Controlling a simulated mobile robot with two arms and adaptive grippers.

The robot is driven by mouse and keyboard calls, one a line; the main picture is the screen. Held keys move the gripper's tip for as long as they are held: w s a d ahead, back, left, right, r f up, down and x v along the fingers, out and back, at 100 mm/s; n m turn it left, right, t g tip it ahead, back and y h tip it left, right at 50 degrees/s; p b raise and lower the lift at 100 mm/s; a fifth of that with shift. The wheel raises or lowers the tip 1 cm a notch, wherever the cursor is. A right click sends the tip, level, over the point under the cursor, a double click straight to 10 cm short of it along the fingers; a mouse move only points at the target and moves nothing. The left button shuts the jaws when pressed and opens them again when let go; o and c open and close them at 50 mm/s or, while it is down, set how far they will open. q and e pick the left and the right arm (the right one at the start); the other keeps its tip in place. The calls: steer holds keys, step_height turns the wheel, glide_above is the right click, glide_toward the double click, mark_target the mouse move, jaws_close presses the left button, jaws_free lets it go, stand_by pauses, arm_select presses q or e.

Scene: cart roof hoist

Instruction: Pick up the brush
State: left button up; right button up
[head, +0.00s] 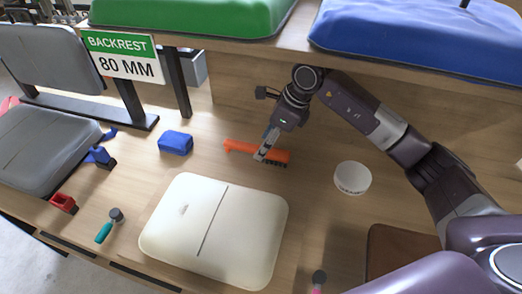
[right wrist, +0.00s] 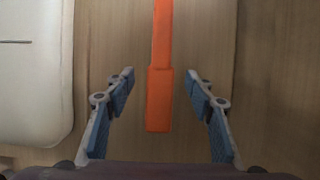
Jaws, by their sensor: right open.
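The orange brush (head: 240,147) lies on the wooden table with dark bristles toward its right end. My right gripper (head: 263,152) reaches down from above over the middle of the brush and hides part of it. In the right wrist view the brush (right wrist: 158,100) runs lengthwise between the two fingers of the right gripper (right wrist: 160,76). The fingers are spread, with a gap on each side of the brush. My left gripper is not in view.
A cream padded panel (head: 180,228) lies just in front of the brush. A blue block (head: 175,142) is to its left, a white round container (head: 352,178) to its right. A shelf edge with green (head: 190,15) and blue (head: 420,35) cushions overhangs behind.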

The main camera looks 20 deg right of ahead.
steer(key=x, duration=0.2)
steer(key=shift+w+a+f, duration=0.1)
steer(key=shift+a+f, duration=0.05)
steer(key=shift+f, duration=0.15)
steer(key=shift+w+a+f, duration=0.1)
steer(key=shift+w+f, duration=0.05)
steer(key=shift+f, duration=0.35)
steer(key=c, duration=1.3)
arm_select(q)
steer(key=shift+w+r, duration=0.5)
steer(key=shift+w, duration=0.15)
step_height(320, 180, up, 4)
steer(key=p, duration=0.5)
arm_select(e)
step_height(320, 180, up, 7)
steer(key=shift+r, duration=0.25)
arm_select(q)
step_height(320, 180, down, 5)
steer(key=b, duration=0.5)
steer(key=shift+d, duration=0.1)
arm_select(e)
steer(key=s+d, duration=1)
steer(key=d, duration=0.5)
steer(key=shift+f, duration=0.2)
